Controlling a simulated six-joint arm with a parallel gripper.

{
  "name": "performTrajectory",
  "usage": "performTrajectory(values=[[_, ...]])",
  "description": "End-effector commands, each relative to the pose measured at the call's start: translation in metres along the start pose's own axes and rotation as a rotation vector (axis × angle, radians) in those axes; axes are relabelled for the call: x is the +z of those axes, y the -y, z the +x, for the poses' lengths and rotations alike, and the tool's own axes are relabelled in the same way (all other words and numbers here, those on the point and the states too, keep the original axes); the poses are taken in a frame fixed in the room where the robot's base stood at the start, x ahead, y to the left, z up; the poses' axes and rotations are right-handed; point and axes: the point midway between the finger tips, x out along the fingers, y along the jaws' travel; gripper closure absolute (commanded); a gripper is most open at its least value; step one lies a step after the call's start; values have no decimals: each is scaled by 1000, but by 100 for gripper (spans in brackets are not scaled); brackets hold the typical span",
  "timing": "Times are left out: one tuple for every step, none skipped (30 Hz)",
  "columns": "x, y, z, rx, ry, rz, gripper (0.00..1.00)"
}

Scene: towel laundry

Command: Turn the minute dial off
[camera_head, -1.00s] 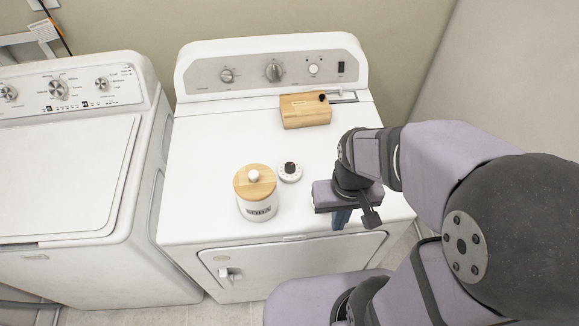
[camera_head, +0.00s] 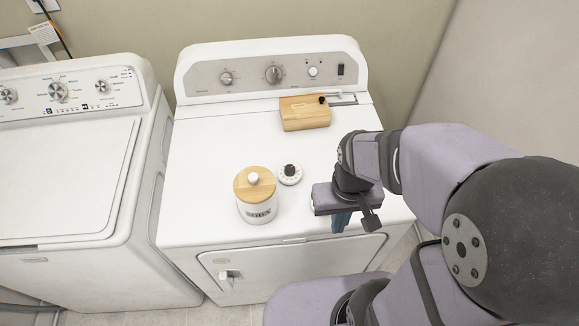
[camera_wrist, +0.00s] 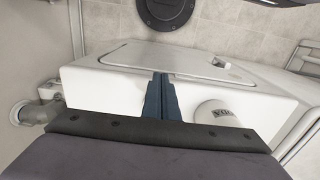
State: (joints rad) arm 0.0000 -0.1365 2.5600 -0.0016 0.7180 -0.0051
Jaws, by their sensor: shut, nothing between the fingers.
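The minute dial (camera_head: 290,175) is a small round white timer with a dark knob. It sits on the white dryer top, just right of the canister; its exact setting is too small to read. My gripper (camera_head: 341,222) points down near the dryer's front edge, to the right of the dial and nearer the front, apart from it. Its blue fingers (camera_wrist: 160,97) are together with nothing between them in the wrist view. The dial does not show in the wrist view.
A white canister (camera_head: 258,211) with a wooden lid stands left of the dial and shows in the wrist view (camera_wrist: 219,112). A wooden box (camera_head: 304,116) lies toward the dryer's control panel (camera_head: 250,75). A washer (camera_head: 65,185) stands at left.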

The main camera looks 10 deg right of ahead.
Motion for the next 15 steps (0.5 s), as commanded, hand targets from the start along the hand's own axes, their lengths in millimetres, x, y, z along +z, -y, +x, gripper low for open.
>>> performTrajectory(values=[[0, 0, 0, 0, 0, 0, 93], [0, 0, 0, 0, 0, 0, 86], [-1, 0, 0, 0, 0, 1, 76], [-3, 0, 0, 0, 0, 2, 69], [-5, 1, 0, 0, 0, 3, 62], [-9, 1, 0, 0, 1, 5, 55], [-13, 2, -1, 0, 0, 7, 55], [-18, 3, -1, 0, 0, 10, 55], [-27, 4, -1, 0, -1, 15, 55], [-34, 6, -2, 0, 0, 20, 55], [-42, 7, -2, 0, 0, 26, 55], [-54, 10, -3, 0, -1, 33, 55], [-64, 12, -3, 0, 1, 40, 55], [-74, 14, -3, 0, 0, 46, 55], [-88, 18, -3, 0, 1, 58, 55]])
